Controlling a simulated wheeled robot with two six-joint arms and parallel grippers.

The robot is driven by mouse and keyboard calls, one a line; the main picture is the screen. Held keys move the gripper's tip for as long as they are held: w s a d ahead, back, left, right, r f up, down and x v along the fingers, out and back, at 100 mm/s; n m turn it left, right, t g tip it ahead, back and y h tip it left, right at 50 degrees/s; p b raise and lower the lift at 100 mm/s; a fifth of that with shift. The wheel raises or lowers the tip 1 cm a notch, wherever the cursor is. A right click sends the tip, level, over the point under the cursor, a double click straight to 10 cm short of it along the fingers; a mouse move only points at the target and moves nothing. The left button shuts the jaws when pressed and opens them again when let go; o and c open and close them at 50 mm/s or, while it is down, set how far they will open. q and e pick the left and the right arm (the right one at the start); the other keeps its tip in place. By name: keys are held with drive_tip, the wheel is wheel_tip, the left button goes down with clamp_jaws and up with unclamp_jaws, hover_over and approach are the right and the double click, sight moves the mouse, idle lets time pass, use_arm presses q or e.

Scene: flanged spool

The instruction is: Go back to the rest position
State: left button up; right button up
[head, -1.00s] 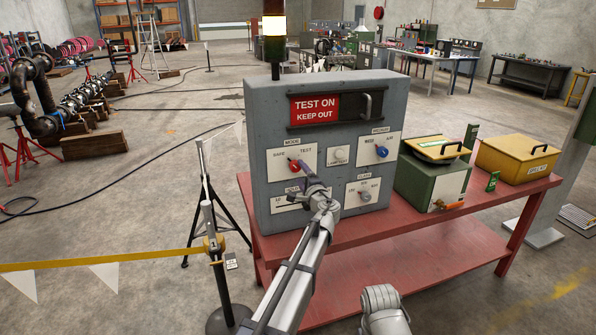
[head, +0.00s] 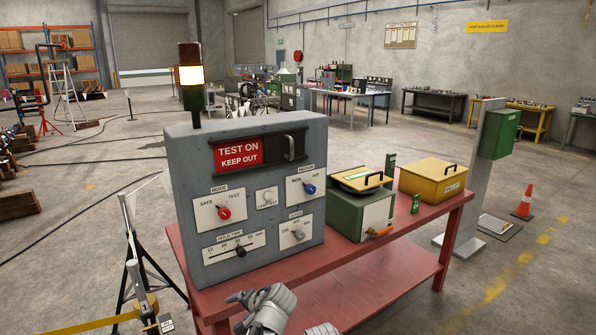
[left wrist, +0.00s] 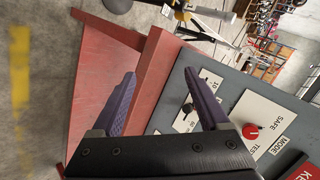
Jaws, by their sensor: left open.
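My left gripper (left wrist: 160,80) shows in the left wrist view, its two purple fingers apart with nothing between them. In the head view my left arm is low in front of the grey control panel (head: 180,165), clear of its knobs; the fingers are hard to make out there. The panel stands on a red bench (head: 400,250). It carries a red MODE knob (head: 225,213), which also shows in the left wrist view (left wrist: 250,131), a blue knob (head: 310,189), a grey CLASS knob (head: 299,236) and a black HOLD TIME control (head: 241,252). My right gripper is not visible.
A lit beacon (head: 191,76) tops the panel, above a red TEST ON KEEP OUT sign (head: 239,155). A green box (head: 360,212) and a yellow box (head: 432,178) stand right on the bench. A barrier post (head: 140,290) with yellow tape stands at the lower left.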

use_arm(q)
drive_tip(key=s+d+f+g+h, duration=0.2)
drive_tip(key=s+d, duration=0.1)
drive_tip(key=s, duration=0.4)
drive_tip(key=s+d+f+g+h, duration=0.2)
drive_tip(key=s+d, duration=0.2)
drive_tip(key=s, duration=0.3)
drive_tip(key=s+d+f+n+g+h, duration=0.1)
drive_tip(key=s+d+f+g+h, duration=0.1)
drive_tip(key=s, duration=0.6)
drive_tip(key=shift+d+f+g, duration=0.3)
drive_tip(key=shift+d+f, duration=0.25)
drive_tip(key=shift+d, duration=0.6)
